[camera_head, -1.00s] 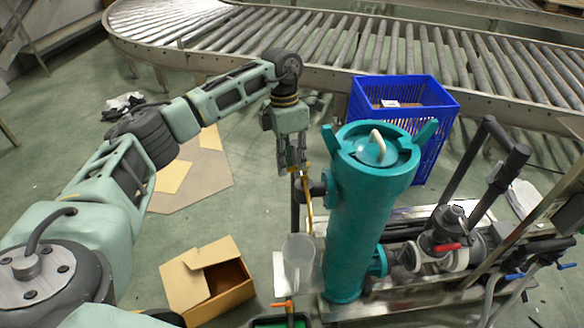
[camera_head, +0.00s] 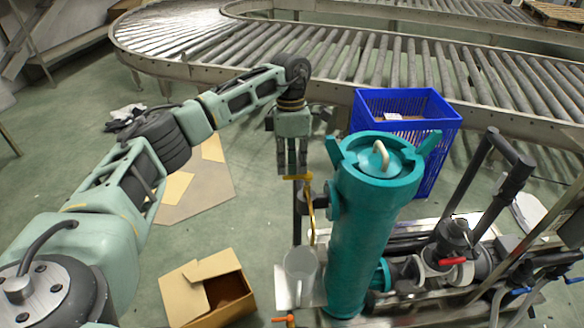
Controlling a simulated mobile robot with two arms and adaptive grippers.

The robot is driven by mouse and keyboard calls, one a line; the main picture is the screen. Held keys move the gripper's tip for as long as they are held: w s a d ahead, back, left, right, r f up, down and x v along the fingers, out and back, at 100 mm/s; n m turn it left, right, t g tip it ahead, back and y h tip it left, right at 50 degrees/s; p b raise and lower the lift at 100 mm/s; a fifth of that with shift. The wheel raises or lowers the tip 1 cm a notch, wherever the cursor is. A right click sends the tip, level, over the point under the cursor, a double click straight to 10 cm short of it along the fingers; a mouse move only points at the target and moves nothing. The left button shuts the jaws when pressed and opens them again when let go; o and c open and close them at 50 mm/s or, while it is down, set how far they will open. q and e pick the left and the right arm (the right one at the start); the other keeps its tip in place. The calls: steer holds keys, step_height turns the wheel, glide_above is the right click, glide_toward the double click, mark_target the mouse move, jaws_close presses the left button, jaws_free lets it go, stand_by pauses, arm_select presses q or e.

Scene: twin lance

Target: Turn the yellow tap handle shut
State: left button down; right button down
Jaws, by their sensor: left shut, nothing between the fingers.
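The yellow tap handle (camera_head: 298,177) sits on top of a thin tap to the left of the teal cylinder (camera_head: 362,225). A curved yellow spout (camera_head: 311,212) hangs down from the tap. My left gripper (camera_head: 292,171) points down with its fingers together and empty. Its tips are at the handle in the picture; I cannot tell if they touch it. A clear jug (camera_head: 300,266) stands below the spout on a pale plate. My right gripper is out of view.
A blue crate (camera_head: 437,118) stands behind the cylinder, before the roller conveyor (camera_head: 350,60). Dark pipes and a red-handled valve (camera_head: 452,261) are at right. An open cardboard box (camera_head: 228,290) lies at lower left. Floor left of the tap is mostly clear.

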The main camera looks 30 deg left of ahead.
arm_select(q)
steer(key=shift+f, duration=0.15)
steer(key=shift+w+a+f, duration=0.1)
steer(key=shift+f, duration=0.05)
steer(key=c, duration=2.5)
jaws_free()
steer(key=shift+c, duration=0.2)
steer(key=o, duration=0.6)
steer(key=shift+o, duration=0.2)
step_height(320, 180, up, 12)
steer(key=w+a, duration=0.1)
steer(key=shift+w, duration=0.35)
steer(key=shift+f, duration=0.1)
